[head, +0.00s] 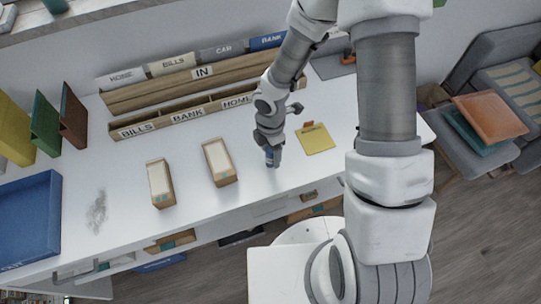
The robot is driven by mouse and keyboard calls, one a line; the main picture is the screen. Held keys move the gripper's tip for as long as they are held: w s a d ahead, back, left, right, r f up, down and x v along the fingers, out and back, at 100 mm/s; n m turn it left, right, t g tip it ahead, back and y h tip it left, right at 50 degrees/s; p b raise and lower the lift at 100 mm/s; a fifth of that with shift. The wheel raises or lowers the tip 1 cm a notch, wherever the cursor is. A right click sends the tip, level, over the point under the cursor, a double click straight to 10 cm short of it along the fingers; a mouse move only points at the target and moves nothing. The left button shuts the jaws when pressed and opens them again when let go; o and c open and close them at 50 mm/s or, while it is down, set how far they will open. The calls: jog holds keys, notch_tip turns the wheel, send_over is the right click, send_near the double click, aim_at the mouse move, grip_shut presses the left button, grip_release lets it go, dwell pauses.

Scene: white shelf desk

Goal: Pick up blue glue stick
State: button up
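My gripper (272,163) points down at the white desk, near its front edge, between a small open box and a yellow pad. A small blue patch (268,152) shows at the fingers. It may be the blue glue stick, but it is too small and too covered by the gripper to be sure. I cannot tell whether the fingers are open or shut on it. No other blue stick shows on the desk.
Two small open boxes (160,184) (220,162) stand left of my gripper. The yellow pad (314,139) lies to its right. A labelled wooden organizer (180,122) stands behind. A blue tray (28,222) is at far left. Bare desk (120,180) lies between.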

grip_shut()
jog(key=shift+r, duration=0.15)
